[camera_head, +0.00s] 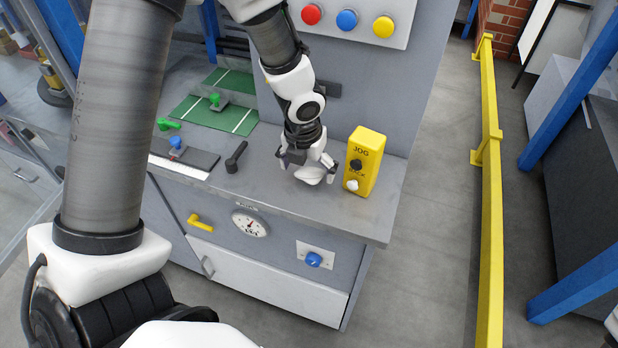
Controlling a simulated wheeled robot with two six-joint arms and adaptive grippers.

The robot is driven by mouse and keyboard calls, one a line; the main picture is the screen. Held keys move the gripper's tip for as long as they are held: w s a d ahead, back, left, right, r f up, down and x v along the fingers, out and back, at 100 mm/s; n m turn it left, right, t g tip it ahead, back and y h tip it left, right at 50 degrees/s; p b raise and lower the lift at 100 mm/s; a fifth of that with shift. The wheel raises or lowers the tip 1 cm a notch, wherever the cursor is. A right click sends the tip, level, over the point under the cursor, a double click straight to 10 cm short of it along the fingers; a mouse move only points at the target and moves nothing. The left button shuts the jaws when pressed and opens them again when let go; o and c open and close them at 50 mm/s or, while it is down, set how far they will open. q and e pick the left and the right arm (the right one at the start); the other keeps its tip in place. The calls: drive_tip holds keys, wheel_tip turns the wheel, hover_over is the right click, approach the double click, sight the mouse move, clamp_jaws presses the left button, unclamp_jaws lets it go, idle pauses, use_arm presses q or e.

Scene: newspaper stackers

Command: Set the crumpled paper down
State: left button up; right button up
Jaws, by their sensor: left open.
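My left gripper (308,170) is open and low over the grey worktop (270,192), pointing down, just left of the yellow JOG box. A small white lump (352,185) shows at the lower front of the yellow box (365,160). It may be the crumpled paper, but it is too small to tell it from a button. It stands apart from my fingers, to their right. My own gripper hides part of the worktop beneath it.
A dark lever handle (236,157) lies left of my gripper. Green panels (215,113) and a dark pad (190,155) are farther left. Red, blue and yellow buttons (347,20) are on the panel behind. A yellow rail (487,190) runs along the right, past clear floor.

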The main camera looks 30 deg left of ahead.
use_arm(q)
drive_tip(key=shift+w+f, duration=0.4)
drive_tip(key=shift+f, duration=0.2)
drive_tip(key=shift+w+f, duration=0.35)
drive_tip(key=shift+f, duration=0.25)
drive_tip(key=shift+s+r, duration=0.35)
drive_tip(key=shift+c, duration=0.6)
drive_tip(key=shift+s+r, duration=0.1)
drive_tip(key=shift+s, duration=0.1)
drive_tip(key=c, duration=0.9)
drive_tip(key=shift+w, duration=0.2)
drive_tip(key=shift+c, duration=0.4)
